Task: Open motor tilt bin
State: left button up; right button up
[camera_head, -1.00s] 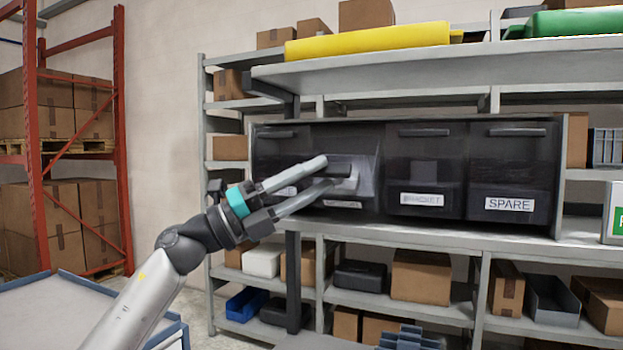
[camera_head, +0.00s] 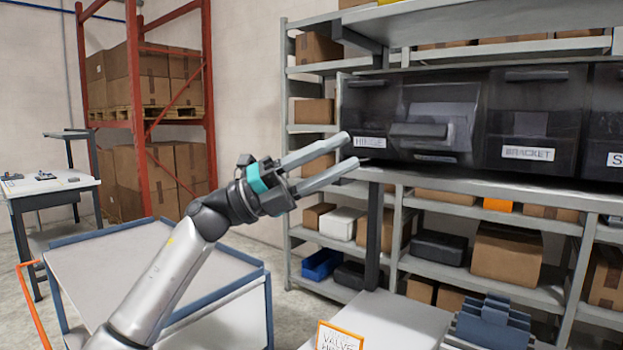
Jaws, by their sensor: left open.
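A row of dark tilt bins stands on the grey shelf unit. The second bin from the left (camera_head: 458,138) is tilted forward. Its handle (camera_head: 418,131) sits lower and farther out than the handles of its neighbours, and a grey area shows above it. Its label is too dark to read. The HINGE bin (camera_head: 367,112) to its left and the BRACKET bin (camera_head: 528,120) to its right look closed. My left gripper (camera_head: 348,153) is open and empty, in front of and left of the tilted bin, apart from its handle. My right gripper is out of view.
A grey cart (camera_head: 150,250) with blue edges stands at the lower left. A red pallet rack (camera_head: 137,120) and a workbench (camera_head: 45,187) are behind it. A light surface with an orange-framed sign (camera_head: 340,338) and a blue-grey object (camera_head: 490,322) is at the bottom.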

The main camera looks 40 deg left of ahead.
pick_arm(q)
jog(key=shift+b+v, duration=0.3)
jog(key=shift+v, duration=1.7)
jog(key=shift+c, duration=0.2)
